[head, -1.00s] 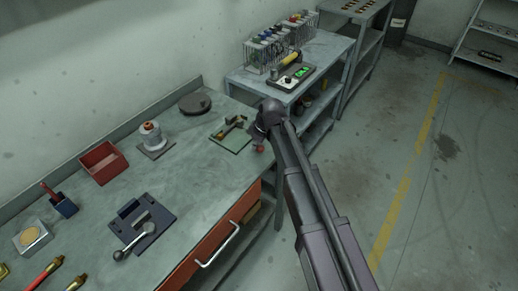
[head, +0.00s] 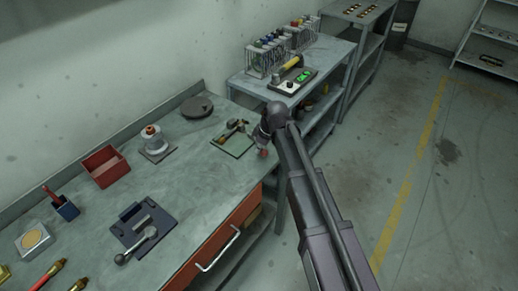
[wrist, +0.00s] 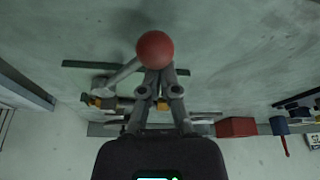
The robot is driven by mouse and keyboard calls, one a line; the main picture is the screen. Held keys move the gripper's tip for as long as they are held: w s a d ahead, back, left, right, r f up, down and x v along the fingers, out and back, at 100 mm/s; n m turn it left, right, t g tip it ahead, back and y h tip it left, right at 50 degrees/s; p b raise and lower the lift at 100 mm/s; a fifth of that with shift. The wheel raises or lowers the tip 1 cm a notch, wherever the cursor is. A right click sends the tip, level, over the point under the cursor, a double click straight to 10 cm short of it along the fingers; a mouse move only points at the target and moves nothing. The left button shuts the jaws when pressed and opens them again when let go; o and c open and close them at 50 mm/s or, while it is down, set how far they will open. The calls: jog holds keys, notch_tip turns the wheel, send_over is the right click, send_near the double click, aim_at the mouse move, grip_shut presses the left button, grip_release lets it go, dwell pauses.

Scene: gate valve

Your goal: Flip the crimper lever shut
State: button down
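The crimper (head: 236,127) is a small brass-coloured device on a dark green plate (head: 232,147) near the right end of the workbench. Its lever ends in a red ball knob (head: 262,153). In the wrist view the knob (wrist: 155,48) is large and close, with the grey lever (wrist: 125,74) running from it down-left to the crimper (wrist: 100,101). My gripper (wrist: 159,70) has its fingertips together just below the knob in the picture, with nothing seen between them. I cannot tell whether they touch the knob. In the head view my gripper (head: 260,134) is partly hidden by the wrist.
The workbench (head: 190,180) also holds a red bin (head: 105,167), a white and copper-coloured item (head: 152,138), a dark disc (head: 197,107) and a dark fixture with a lever (head: 144,226). A second table with racks (head: 281,58) stands behind. Open floor lies to the right.

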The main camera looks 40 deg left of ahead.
jog(key=shift+p+v, duration=3.6)
jog(key=shift+v, duration=0.4)
jog(key=shift+w+r+p, duration=0.35)
jog(key=shift+r+p, duration=0.25)
jog(key=w+d+m, duration=0.3)
jog(key=w+d, duration=0.1)
jog(key=d, duration=0.6)
jog(key=w+d+m+t+h, duration=0.1)
jog(key=w+d+m, duration=0.25)
jog(key=d, duration=0.65)
jog(key=w+d+m, duration=0.3)
jog(key=d+m, duration=0.1)
jog(key=d, duration=0.6)
jog(key=s+d+m, duration=0.1)
jog(key=d+m, duration=0.2)
jog(key=d, duration=0.7)
jog(key=s+d+m+h, duration=0.1)
jog(key=d+m, duration=0.3)
jog(key=d, duration=0.6)
jog(key=s+d+m+h, duration=0.1)
jog(key=s+d+m, duration=0.2)
jog(key=d, duration=0.7)
jog(key=shift+s+f+m, duration=0.15)
jog(key=shift+f+m, duration=0.3)
jog(key=shift+m, duration=0.1)
jog(key=shift+d, duration=0.15)
